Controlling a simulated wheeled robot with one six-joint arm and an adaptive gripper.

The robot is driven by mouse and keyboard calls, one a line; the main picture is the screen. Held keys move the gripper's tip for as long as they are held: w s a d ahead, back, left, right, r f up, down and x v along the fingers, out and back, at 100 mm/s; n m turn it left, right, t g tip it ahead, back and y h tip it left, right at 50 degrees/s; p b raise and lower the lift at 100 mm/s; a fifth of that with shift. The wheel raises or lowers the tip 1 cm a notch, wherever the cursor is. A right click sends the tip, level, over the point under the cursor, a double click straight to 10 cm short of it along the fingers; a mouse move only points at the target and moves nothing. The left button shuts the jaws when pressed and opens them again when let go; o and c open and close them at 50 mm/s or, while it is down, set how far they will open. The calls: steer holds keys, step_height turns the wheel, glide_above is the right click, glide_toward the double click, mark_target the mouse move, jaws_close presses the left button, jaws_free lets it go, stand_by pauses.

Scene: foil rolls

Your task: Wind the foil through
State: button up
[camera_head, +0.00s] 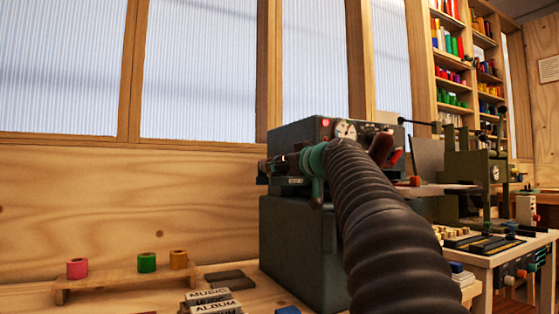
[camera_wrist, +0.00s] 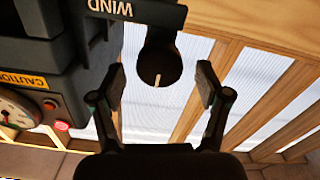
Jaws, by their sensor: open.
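The dark green foil machine (camera_head: 297,240) stands on the bench in the head view, with a dial gauge on top. In the wrist view its WIND plate (camera_wrist: 137,10) appears upside down. A dark round knob (camera_wrist: 160,62) with a pale mark sits by that plate. My gripper (camera_wrist: 160,83) is open, one finger on each side of the knob, with visible gaps and no clear contact. In the head view my gripper (camera_head: 288,164) is at the machine's front, partly hidden by my arm. Pink (camera_head: 77,269), green (camera_head: 147,262) and gold (camera_head: 179,260) rolls stand on a wooden rack.
The wooden rack (camera_head: 125,281) is at the left, with stacked MUSIC and ALBUM blocks (camera_head: 213,300) near it. A second machine (camera_head: 478,175) and a side table (camera_head: 500,257) stand at the right. Wall and windows lie behind.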

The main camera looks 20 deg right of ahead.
steer(key=shift+w, duration=1.1)
steer(key=c, duration=1.2)
steer(key=shift+o, duration=0.2)
steer(key=shift+m, duration=0.3)
